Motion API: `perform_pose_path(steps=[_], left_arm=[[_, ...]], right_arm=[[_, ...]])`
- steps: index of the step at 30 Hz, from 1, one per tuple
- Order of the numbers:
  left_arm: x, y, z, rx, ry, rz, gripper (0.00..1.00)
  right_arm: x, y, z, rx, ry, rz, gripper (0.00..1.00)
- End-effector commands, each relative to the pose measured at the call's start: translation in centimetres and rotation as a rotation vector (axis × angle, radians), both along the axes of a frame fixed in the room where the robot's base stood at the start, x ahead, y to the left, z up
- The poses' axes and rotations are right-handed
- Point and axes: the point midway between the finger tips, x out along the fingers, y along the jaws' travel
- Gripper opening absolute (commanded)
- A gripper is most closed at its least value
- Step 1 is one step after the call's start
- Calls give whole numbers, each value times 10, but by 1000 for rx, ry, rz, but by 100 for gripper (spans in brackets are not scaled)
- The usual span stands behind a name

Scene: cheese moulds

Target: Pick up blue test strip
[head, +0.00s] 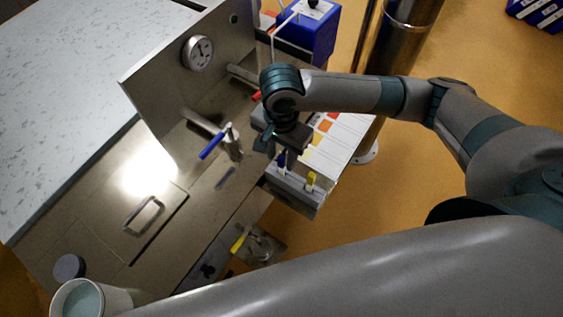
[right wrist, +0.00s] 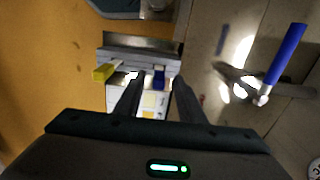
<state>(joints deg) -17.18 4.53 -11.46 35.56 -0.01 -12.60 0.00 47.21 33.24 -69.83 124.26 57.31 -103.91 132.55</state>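The blue test strip (head: 281,159) stands upright in a grey holder (head: 293,193) at the counter's edge, beside a yellow strip (head: 311,179). My right gripper (head: 277,146) is just above the blue strip, pointing down. In the right wrist view, its two fingers (right wrist: 158,88) are apart and the blue strip (right wrist: 159,76) shows between their tips. I cannot tell whether they touch it. The yellow strip (right wrist: 103,72) is left of the fingers there. My left gripper is not in view.
A tap with a blue lever (head: 212,143) stands left of the gripper. A steel panel with a round gauge (head: 198,52) rises behind. A colour chart (head: 338,137) lies right of the gripper. A white cup (head: 117,298) and dark lid (head: 68,266) are at lower left.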

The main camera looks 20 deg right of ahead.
Motion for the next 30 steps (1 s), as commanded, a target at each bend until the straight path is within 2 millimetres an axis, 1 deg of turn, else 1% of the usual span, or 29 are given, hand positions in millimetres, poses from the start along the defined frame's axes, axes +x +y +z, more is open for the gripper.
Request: perform_pose_path(steps=[2,6,9,23,24,25,28,30], left_arm=[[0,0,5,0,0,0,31],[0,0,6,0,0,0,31],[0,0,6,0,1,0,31],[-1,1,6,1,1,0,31],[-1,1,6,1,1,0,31],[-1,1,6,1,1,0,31],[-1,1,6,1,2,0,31],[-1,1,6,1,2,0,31]], right_arm=[[-4,0,-9,-2,3,0,36],[-3,0,-26,0,2,-1,36],[-3,0,-31,-1,0,-1,36],[-3,0,-32,0,0,0,36],[-3,0,-32,0,0,0,31],[-3,0,-32,0,0,0,24],[-3,0,-32,0,0,0,0],[-3,0,-32,0,0,0,0]])
